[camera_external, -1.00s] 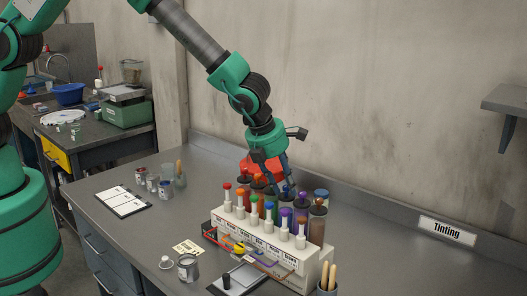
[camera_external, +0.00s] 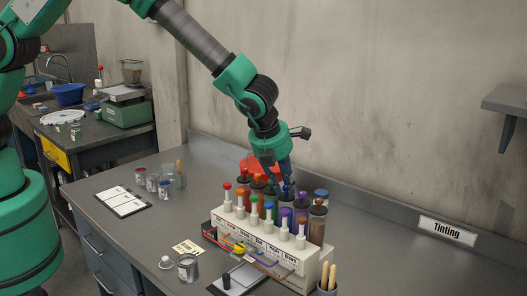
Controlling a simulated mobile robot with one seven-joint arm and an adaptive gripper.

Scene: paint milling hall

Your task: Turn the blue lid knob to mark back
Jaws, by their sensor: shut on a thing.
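The tinting rack (camera_external: 262,240) stands on the grey bench with a front row of coloured plungers and a back row of canisters with lid knobs. The blue lid knob (camera_external: 288,190) is in the back row, right of the middle. My gripper (camera_external: 287,182) points down from above and is shut on this knob. The fingers cover part of the knob, so its pointer and the back mark cannot be made out.
A purple-lidded canister (camera_external: 302,201) stands close to the right of my gripper. Brushes in a cup (camera_external: 328,279) stand at front right.

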